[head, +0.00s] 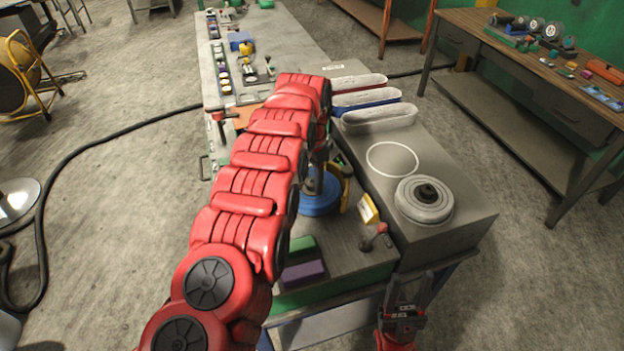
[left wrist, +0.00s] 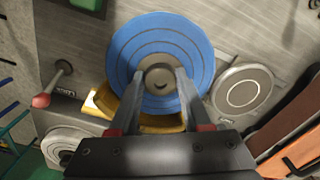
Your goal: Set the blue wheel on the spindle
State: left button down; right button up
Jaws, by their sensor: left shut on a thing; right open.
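The blue wheel (head: 318,204) is at the worktable, partly hidden by my left arm in the head view. In the left wrist view the blue wheel (left wrist: 184,38) shows its face and grey hub (left wrist: 160,78). My left gripper (left wrist: 160,80) is shut on that hub, a finger on each side. I cannot tell whether the wheel touches anything below. I cannot make out a spindle for certain. My right gripper (head: 403,312) is open and empty at the table's near edge, apart from the wheel.
A grey wheel (head: 421,203) with a dark hub sits beside a white ring (head: 391,144) on the raised grey bench. A yellow block (head: 367,209), a red-knobbed lever (head: 381,230) and a purple block (head: 303,272) are near the blue wheel. A round grey plate (left wrist: 242,92) lies right of it in the wrist view.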

aim_at(311, 182)
dwell(0.3)
pick_arm(q)
grip_release()
jog(key=shift+s, duration=0.1)
dwell(0.4)
jog(key=shift+r+b, duration=0.35)
jog(key=shift+r, duration=3.4)
jog(key=shift+p, duration=0.35)
